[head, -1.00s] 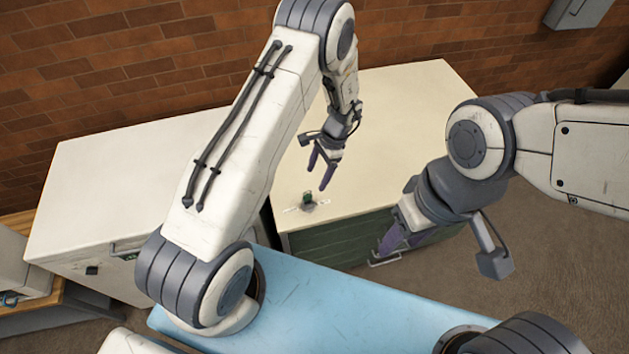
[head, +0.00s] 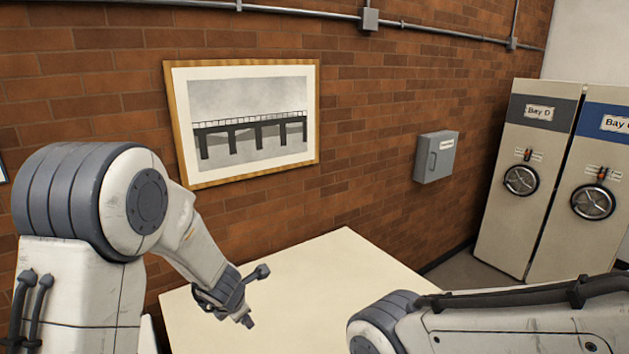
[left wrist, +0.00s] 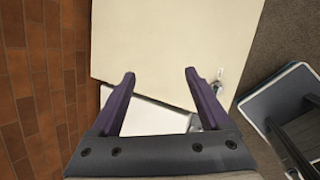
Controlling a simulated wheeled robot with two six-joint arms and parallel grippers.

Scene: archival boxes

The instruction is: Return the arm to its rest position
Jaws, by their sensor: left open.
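My left arm comes in from the left in the head view, bent at the elbow. Its gripper (head: 247,320) hangs over the pale cabinet top, its fingers partly hidden. In the left wrist view, the left gripper (left wrist: 158,82) shows two purple fingers wide apart with nothing between them. Below it lie the cream cabinet top (left wrist: 175,40) and a white surface. My right arm enters at the lower right of the head view; its gripper is out of the picture.
Shelving bays with handwheels (head: 540,180) stand at the right. A small item (left wrist: 219,85) lies at the cabinet's edge.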

